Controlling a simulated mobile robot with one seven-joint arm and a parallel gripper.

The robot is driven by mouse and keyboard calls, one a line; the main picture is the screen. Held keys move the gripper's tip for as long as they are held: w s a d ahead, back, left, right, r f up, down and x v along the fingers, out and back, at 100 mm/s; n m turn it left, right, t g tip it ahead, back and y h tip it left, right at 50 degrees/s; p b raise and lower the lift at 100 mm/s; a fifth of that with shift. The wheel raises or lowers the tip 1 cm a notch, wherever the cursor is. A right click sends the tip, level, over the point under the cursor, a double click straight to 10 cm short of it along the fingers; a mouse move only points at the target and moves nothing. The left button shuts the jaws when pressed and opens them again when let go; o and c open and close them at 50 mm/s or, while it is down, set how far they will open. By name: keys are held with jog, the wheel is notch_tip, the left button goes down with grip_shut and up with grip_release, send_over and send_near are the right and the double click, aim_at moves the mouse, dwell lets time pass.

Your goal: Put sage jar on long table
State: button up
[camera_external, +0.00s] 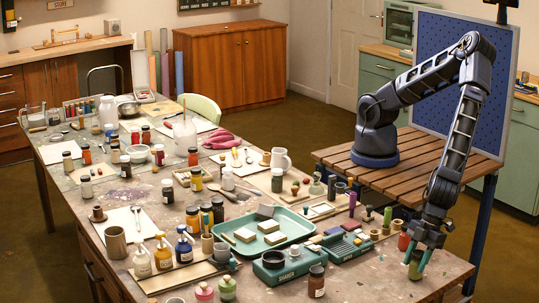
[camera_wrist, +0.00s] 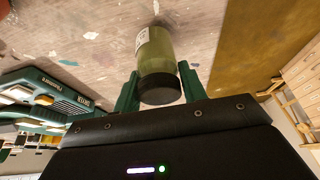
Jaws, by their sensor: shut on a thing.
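The sage jar (camera_wrist: 155,52) is a green jar with a black lid and a pale label. In the wrist view it sits between the two teal fingers of my gripper (camera_wrist: 160,90), which is shut on it. In the external view my gripper (camera_external: 416,262) points down at the near right corner of the long table (camera_external: 370,280), with the jar (camera_external: 415,271) between its fingers. The jar is at or just above the tabletop; I cannot tell whether it touches. The fingers partly hide it.
A teal shaker machine (camera_external: 288,270) and another teal machine (camera_external: 347,246) stand left of my gripper. A red jar (camera_external: 404,241) is close behind it. A brown jar (camera_external: 316,281) stands near the front edge. The tabletop between that jar and my gripper is clear.

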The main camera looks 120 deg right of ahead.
jog(key=shift+f, duration=0.15)
jog(key=o, duration=1.1)
jog(key=v, duration=1.2)
